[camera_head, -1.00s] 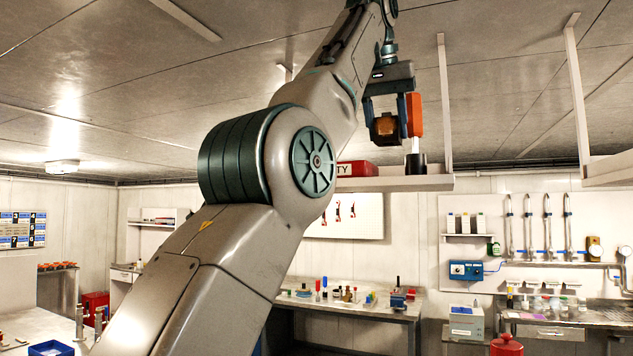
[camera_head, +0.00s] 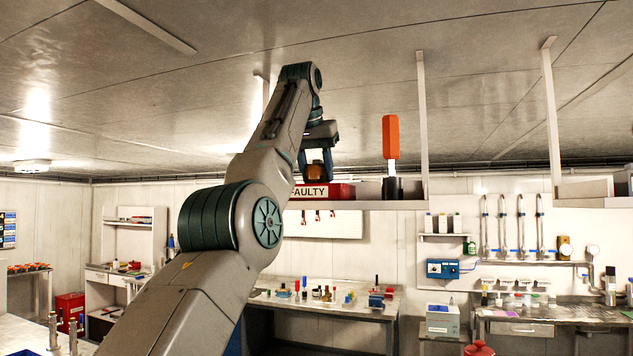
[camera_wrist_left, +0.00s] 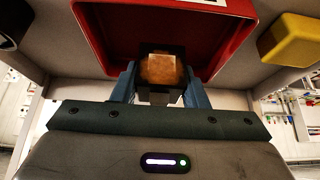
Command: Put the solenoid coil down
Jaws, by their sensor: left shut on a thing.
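The solenoid coil (camera_head: 315,172) is a dark block with an orange-brown face. My left gripper (camera_head: 314,165) is shut on it, at the overhead shelf. In the left wrist view the coil (camera_wrist_left: 161,70) sits between the two fingers of the left gripper (camera_wrist_left: 160,85), in front of the open red bin (camera_wrist_left: 225,45). In the head view the red bin, marked FAULTY (camera_head: 325,191), stands on the shelf just below the coil. I cannot tell whether the coil touches the bin. My right gripper is not in view.
The overhead shelf (camera_head: 370,205) also carries an orange-handled tool in a dark holder (camera_head: 391,188), right of the bin. A yellow bin (camera_wrist_left: 290,40) is at the right of the wrist view. Shelf hangers (camera_head: 422,120) rise to the ceiling. A workbench (camera_head: 335,306) stands below.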

